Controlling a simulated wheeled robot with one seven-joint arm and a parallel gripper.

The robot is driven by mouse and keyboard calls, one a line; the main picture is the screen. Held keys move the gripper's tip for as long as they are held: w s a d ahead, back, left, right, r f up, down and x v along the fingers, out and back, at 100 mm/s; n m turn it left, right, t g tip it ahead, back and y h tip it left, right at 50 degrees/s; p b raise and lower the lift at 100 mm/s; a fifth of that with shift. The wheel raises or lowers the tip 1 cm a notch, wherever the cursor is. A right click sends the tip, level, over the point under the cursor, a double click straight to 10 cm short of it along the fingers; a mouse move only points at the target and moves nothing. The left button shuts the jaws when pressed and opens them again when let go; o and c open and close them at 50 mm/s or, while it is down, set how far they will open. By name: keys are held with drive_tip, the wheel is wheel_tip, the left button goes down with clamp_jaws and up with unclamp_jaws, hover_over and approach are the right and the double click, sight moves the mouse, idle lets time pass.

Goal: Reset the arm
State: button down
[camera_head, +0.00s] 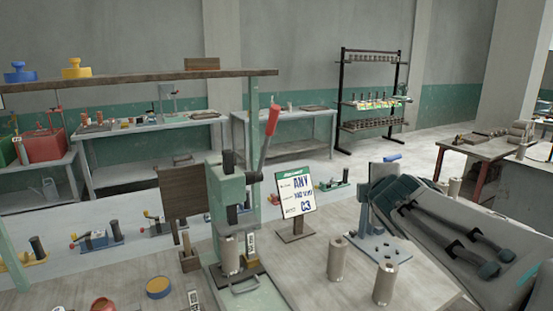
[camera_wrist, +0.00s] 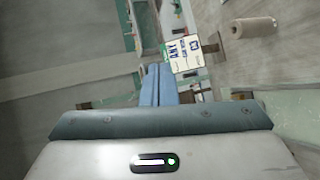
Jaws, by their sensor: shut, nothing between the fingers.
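My gripper (camera_wrist: 157,70) shows in the wrist view as two blue fingers pressed together, shut with nothing between them. The fingers point away from the camera, beside a sign card (camera_wrist: 186,50) that appears turned on its side. In the head view my arm (camera_head: 450,225) reaches in from the right edge, over the right side of the worktable (camera_head: 330,285). I cannot clearly make out the fingertips there.
A green press (camera_head: 230,190) with a red lever stands mid-table. The sign card (camera_head: 296,192) stands on a wooden stand to its right. Benches and a rack (camera_head: 370,100) line the back.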

drive_tip(key=s+a+f+m+g+y, duration=0.1)
drive_tip(key=s+a+f+m+g, duration=0.1)
drive_tip(key=s+f+m+g, duration=0.3)
drive_tip(key=s+a+f+m+g+y, duration=0.1)
drive_tip(key=s+a+f+m+g, duration=0.2)
drive_tip(key=s+f+m, duration=0.8)
drive_tip(key=s+f+g, duration=0.2)
drive_tip(key=s+f, duration=0.2)
drive_tip(key=s, duration=0.3)
drive_tip(key=shift+a+m+g, duration=0.25)
drive_tip(key=shift+m+g, duration=0.05)
drive_tip(key=shift+g, duration=0.1)
drive_tip(key=shift+w, duration=0.1)
